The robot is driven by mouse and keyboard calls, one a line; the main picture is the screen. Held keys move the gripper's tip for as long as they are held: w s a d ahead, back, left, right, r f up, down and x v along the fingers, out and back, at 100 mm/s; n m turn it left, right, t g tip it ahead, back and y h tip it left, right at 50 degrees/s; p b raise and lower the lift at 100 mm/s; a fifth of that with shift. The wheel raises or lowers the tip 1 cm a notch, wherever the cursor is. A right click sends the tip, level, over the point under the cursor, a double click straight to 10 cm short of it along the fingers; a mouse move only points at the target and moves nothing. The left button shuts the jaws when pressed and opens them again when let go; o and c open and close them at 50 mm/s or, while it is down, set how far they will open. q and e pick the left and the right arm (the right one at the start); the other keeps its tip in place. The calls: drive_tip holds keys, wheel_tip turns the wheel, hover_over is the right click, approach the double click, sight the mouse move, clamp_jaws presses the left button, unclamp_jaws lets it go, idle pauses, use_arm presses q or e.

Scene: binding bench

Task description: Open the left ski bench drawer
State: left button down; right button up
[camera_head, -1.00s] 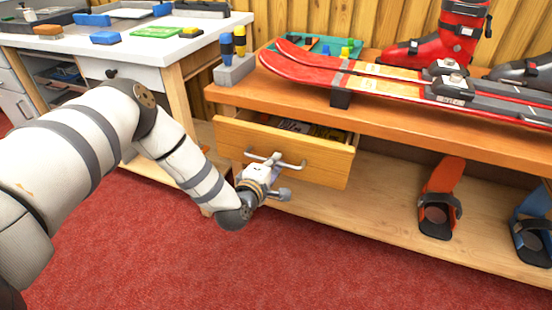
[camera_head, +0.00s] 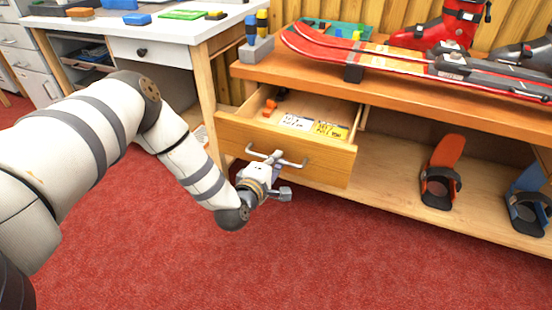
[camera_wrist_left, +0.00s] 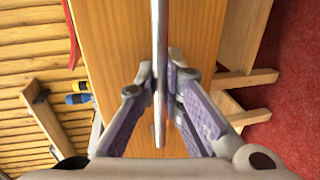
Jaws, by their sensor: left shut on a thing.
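The left ski bench drawer (camera_head: 300,157) is a light wooden drawer that stands well out from under the bench top. Its inside shows an orange item and white and yellow packets (camera_head: 315,127). A metal bar handle (camera_head: 292,162) runs across its front. In the left wrist view the handle (camera_wrist_left: 160,50) passes between the two fingers (camera_wrist_left: 160,92), with the drawer front behind. My right gripper is not in view.
The wooden ski bench (camera_head: 400,102) carries red skis (camera_head: 390,62) and a red boot (camera_head: 450,25). Orange (camera_head: 443,165) and blue (camera_head: 527,195) bindings stand on its lower shelf. A white desk (camera_head: 130,32) stands at left. The red carpet in front is clear.

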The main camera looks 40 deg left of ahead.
use_arm(q)
drive_tip(key=c, duration=2)
unclamp_jaws()
drive_tip(key=shift+o, duration=0.2)
drive_tip(key=v, duration=1.2)
drive_tip(key=shift+f, duration=0.1)
